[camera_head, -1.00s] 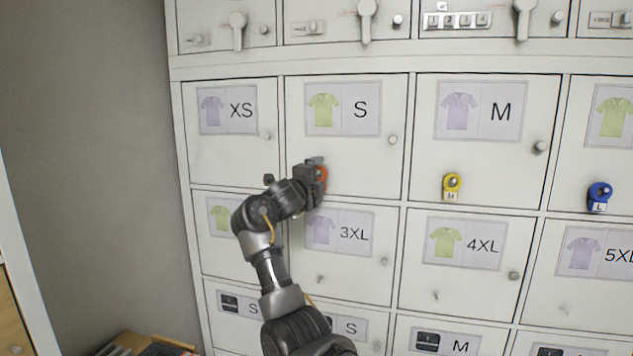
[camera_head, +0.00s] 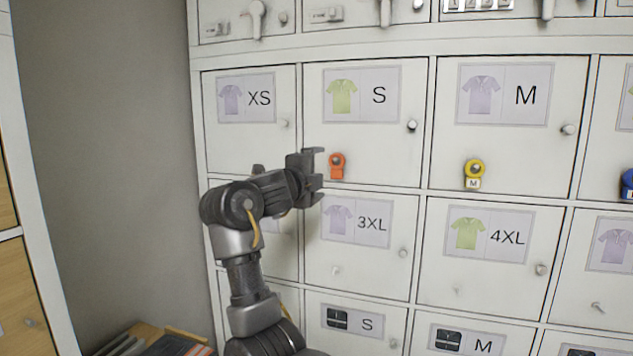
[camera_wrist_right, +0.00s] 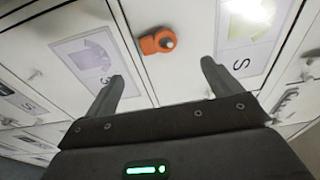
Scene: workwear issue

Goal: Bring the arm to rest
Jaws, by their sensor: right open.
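My right gripper (camera_head: 318,176) is open and empty in front of the white locker wall, at the lower left of the S door (camera_head: 390,150). An orange tag (camera_head: 337,166) hangs on the S door just right of the fingertips, apart from them. In the right wrist view the same orange tag (camera_wrist_right: 157,42) lies beyond and between the two spread fingers (camera_wrist_right: 160,85). My right arm comes up from the bottom of the head view. My left gripper is not in view.
A yellow tag (camera_head: 474,173) hangs on the M door and a blue tag (camera_head: 628,184) at the right edge. Round knobs, such as the S door's knob (camera_head: 412,125), stick out. A grey wall (camera_head: 110,150) and wooden furniture (camera_head: 20,290) stand at left.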

